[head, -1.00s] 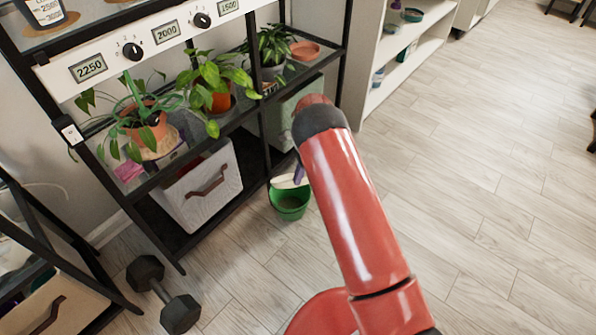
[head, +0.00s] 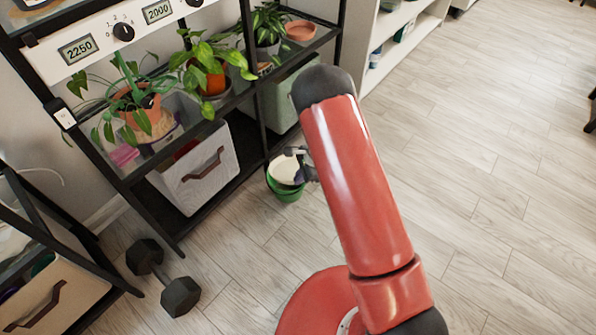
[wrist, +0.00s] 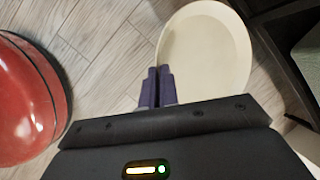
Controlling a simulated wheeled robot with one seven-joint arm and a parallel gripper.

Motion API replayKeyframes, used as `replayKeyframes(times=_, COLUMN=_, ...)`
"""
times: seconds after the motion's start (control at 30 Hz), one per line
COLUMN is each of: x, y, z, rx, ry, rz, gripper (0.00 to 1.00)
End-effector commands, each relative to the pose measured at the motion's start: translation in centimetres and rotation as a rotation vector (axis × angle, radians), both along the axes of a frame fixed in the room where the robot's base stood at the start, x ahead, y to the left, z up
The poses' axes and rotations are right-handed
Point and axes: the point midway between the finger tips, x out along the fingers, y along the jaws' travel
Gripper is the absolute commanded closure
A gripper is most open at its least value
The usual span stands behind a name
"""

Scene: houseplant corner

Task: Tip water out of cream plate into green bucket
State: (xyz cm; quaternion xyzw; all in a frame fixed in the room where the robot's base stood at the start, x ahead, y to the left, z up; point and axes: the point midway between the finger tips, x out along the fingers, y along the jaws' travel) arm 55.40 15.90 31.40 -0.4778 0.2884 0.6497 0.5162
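The cream plate (head: 283,170) is over the green bucket (head: 285,193) in the head view, with its pale face showing and covering much of the bucket's mouth. My gripper (head: 302,164) is at the plate's right edge, partly behind my red arm. In the wrist view, the fingers of my gripper (wrist: 157,88) are close together at the near rim of the plate (wrist: 205,45), which they hold. The plate looks empty there, but I cannot tell if a little water is left. The bucket is hidden in the wrist view.
The black shelf rack with potted plants (head: 212,72) stands left of the bucket, with a white storage bin (head: 198,178) on its bottom shelf. A dumbbell (head: 163,278) lies on the floor at lower left. The wooden floor (head: 480,190) to the right is clear.

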Motion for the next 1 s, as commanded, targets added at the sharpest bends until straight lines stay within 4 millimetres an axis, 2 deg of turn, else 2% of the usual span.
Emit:
replayKeyframes(times=0.43, x=-0.3, y=-0.1, z=-1.4, rx=0.029, ry=-0.089, rz=0.001, gripper=1.00)
replayKeyframes(times=1.0, x=-0.5, y=-0.1, z=-2.1, rx=0.053, ry=-0.162, rz=0.002, gripper=1.00)
